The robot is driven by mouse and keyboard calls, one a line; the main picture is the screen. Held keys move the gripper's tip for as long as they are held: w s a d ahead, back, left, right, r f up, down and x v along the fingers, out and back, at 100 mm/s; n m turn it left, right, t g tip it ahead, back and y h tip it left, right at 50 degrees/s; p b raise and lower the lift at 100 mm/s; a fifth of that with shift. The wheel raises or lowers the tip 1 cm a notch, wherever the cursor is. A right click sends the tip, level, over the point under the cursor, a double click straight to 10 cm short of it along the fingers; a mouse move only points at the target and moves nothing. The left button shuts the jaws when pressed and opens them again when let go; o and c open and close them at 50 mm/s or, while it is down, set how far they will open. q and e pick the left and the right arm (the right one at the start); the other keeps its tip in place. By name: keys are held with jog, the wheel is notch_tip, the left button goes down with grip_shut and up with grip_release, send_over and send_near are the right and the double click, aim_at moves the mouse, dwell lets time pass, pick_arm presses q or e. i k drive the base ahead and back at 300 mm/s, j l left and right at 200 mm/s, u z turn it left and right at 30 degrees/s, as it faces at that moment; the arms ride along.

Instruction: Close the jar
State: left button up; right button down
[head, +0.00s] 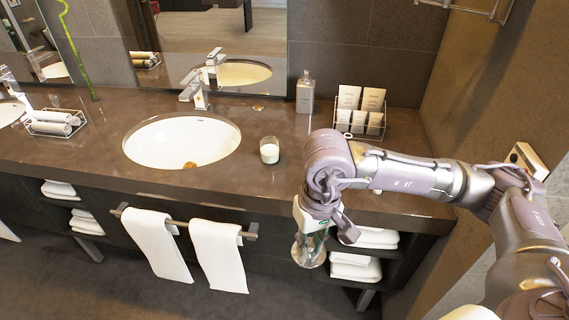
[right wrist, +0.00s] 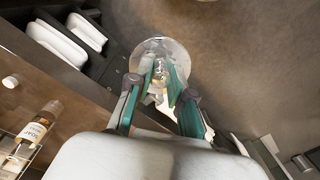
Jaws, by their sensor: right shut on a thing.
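The jar (head: 269,150) is a small clear glass with white content, standing open and upright on the counter to the right of the basin. My right gripper (head: 312,232) points down in front of the counter's front edge, below and to the right of the jar in the head view. It is shut on a round clear glass lid (head: 309,254). In the right wrist view the fingers (right wrist: 162,85) close around the lid's knob, and its clear disc (right wrist: 172,50) shows beyond them. My left gripper is not in view.
The brown counter (head: 95,155) holds a white basin (head: 165,140), a faucet (head: 196,90), a soap bottle (head: 305,92) and a wire rack of packets (head: 361,112). White towels (head: 219,255) hang on a front rail. The counter around the jar is clear.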

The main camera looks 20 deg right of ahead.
aim_at(269, 146)
jog(key=i+j+z, duration=0.15)
jog(key=i+z, duration=0.2)
jog(key=i+j+z, duration=0.5)
jog(key=z, duration=0.2)
